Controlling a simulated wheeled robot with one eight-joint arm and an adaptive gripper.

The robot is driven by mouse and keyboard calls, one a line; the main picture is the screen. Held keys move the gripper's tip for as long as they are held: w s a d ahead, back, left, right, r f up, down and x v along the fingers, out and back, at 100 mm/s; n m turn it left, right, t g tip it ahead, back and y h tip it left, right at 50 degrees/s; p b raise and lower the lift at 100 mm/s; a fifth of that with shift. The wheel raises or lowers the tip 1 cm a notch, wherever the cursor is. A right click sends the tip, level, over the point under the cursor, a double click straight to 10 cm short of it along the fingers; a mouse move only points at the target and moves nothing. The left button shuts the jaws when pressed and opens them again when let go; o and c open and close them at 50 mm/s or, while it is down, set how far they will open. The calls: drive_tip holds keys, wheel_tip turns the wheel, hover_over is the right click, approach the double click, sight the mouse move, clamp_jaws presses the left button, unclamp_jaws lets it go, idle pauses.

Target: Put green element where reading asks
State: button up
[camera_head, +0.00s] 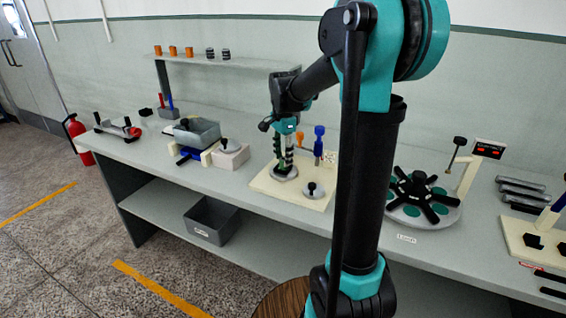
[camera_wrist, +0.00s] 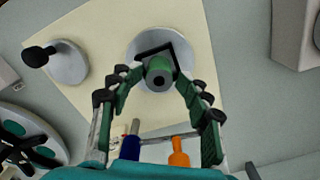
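In the head view my gripper (camera_head: 285,166) covers most of the element. A blue element (camera_head: 318,142) and an orange element (camera_head: 300,138) stand behind it on the board.
A black-knobbed grey disc (camera_head: 312,189) sits on the same board. To the right are a round plate with green discs (camera_head: 410,210) and a small display with red characters (camera_head: 489,149), unreadable here.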

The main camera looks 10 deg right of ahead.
sight(283, 159)
wheel_tip(283, 159, up, 11)
drive_tip(key=shift+f, duration=0.15)
drive_tip(key=shift+s, duration=0.1)
idle(0.3)
